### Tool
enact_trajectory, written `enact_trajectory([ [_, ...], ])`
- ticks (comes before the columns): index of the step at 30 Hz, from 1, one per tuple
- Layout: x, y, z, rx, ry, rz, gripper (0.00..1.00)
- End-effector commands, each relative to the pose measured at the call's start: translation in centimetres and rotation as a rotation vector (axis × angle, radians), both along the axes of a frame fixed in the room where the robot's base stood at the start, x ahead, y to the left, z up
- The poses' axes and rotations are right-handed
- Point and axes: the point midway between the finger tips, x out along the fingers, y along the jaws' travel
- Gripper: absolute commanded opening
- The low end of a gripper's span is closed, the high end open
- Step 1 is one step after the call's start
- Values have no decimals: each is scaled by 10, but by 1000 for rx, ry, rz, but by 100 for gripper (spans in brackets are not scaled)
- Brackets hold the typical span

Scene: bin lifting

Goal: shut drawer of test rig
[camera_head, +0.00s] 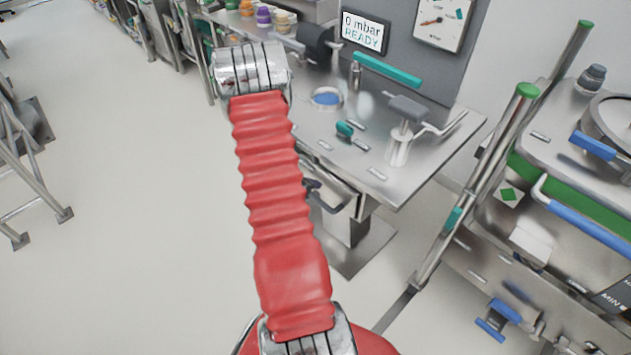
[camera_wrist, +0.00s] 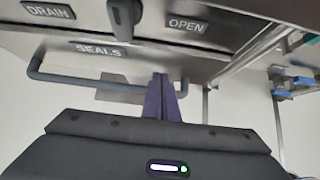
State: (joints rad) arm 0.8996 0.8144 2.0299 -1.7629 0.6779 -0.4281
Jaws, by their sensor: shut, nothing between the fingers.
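The test rig (camera_head: 400,168) is a steel bench with a grey back panel and a screen reading "0 mbar READY". Its drawer (camera_head: 338,190) is under the bench top, partly hidden by my red arm. In the wrist view the drawer front (camera_wrist: 75,50) carries a "SEALS" label and a grey bar handle (camera_wrist: 90,82). I cannot tell how far the drawer stands out. My gripper (camera_wrist: 160,78) is shut and empty, its dark purple fingers close together by the right part of the handle. I cannot tell whether they touch it. My gripper is not clear in the head view.
Above the drawer are "DRAIN" (camera_wrist: 48,10) and "OPEN" (camera_wrist: 187,24) labels with a dark lever (camera_wrist: 123,18) between them. A steel cart (camera_head: 540,215) with blue handles stands at the right. Open floor (camera_head: 130,220) lies at the left.

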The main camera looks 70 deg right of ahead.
Motion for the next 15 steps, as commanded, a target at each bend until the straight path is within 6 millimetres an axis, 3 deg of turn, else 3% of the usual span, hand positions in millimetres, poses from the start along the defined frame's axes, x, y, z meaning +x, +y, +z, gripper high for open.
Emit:
enact_trajectory([
  [15, 21, 48, 56, -3, -2, 0, 0],
])
